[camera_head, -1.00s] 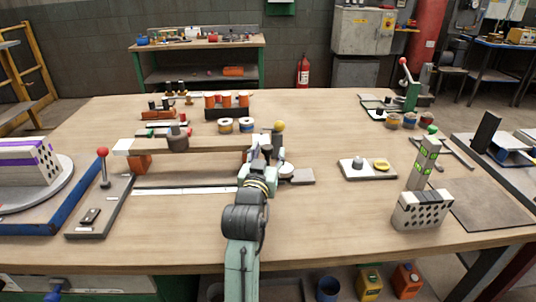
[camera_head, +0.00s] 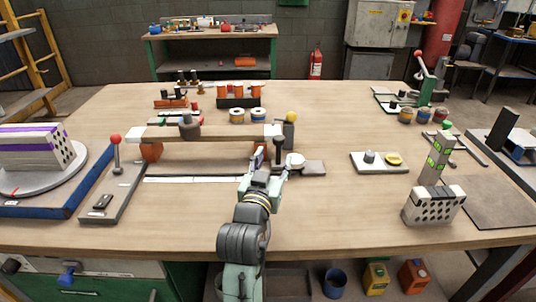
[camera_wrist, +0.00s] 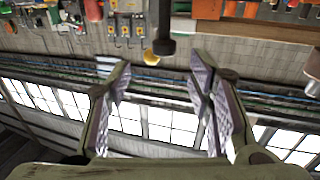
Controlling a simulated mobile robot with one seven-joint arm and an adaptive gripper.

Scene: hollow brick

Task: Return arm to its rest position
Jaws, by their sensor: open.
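My gripper (camera_head: 278,160) is over the middle of the wooden workbench (camera_head: 330,215), at the right end of a beam fixture (camera_head: 215,131). In the wrist view its two padded fingers (camera_wrist: 160,95) stand wide apart with nothing between them. A dark cylindrical post (camera_wrist: 165,25) shows beyond the fingertips, apart from them. Part of the gripper is hidden by my wrist in the head view. A hollow brick with holes (camera_head: 433,206) stands at the right front of the bench, away from the gripper.
A lever with a red knob (camera_head: 116,150) stands left of the beam. A turntable with a purple-striped block (camera_head: 35,148) is at far left. A yellow-knobbed post (camera_head: 290,125) is close beside the gripper. The front middle is bare.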

